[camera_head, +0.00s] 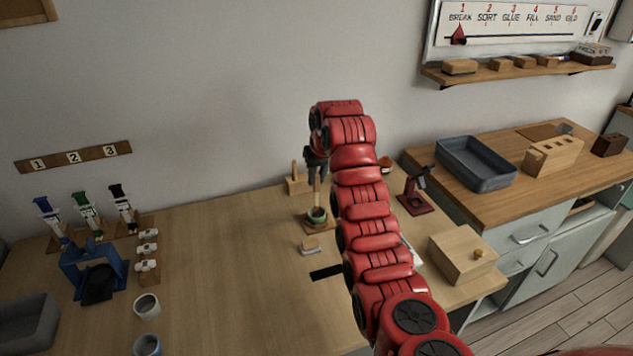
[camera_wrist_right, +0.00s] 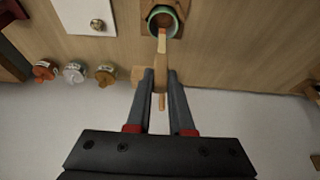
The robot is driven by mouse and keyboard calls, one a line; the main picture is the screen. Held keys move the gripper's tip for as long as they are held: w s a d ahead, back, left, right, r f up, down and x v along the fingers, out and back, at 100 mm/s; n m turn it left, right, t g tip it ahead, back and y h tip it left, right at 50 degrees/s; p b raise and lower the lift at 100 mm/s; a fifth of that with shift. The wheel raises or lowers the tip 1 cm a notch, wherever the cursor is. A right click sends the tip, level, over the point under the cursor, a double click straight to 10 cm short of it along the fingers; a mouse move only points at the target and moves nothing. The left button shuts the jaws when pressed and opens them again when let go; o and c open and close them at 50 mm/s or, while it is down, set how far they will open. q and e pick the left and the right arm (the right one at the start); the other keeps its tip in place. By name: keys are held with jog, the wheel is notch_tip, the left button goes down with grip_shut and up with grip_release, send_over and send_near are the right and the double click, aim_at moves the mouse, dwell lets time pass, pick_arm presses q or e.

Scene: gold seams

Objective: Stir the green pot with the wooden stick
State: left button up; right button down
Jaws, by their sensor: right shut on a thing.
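The green pot (camera_head: 317,219) stands on a small wooden base on the table, left of my red right arm. The pot also shows from above in the right wrist view (camera_wrist_right: 154,24). My right gripper (camera_head: 316,177) is above the pot, shut on the wooden stick (camera_head: 317,196). In the right wrist view the stick (camera_wrist_right: 161,46) passes between the two fingers (camera_wrist_right: 161,74), its far end over or inside the pot's mouth. The pot's contents are hard to make out. My left gripper is in neither view.
A wooden block with an upright peg (camera_head: 294,185) stands behind the pot. A wooden brush-like piece (camera_head: 309,245) lies in front. A dark red stand (camera_head: 416,199) and a wooden box (camera_head: 462,255) are to the right. The table's left middle is clear.

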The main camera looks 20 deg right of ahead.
jog(key=shift+r, duration=0.6)
jog(key=shift+r+p, duration=0.5)
jog(key=shift+r, duration=2.05)
